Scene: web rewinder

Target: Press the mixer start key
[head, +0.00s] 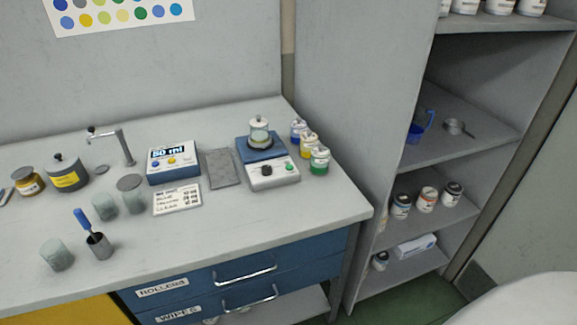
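The mixer (272,172) stands near the right end of the grey worktop. It has a blue top and a pale front panel. The panel carries a black knob (266,170) on the left and a round green key (289,167) on the right. No lettering on the panel is readable. A lidded glass jar (259,134) stands upright on the mixer's top. Neither gripper is in view, and nothing covers the front panel.
A shelf unit (345,130) rises at the worktop's right end.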

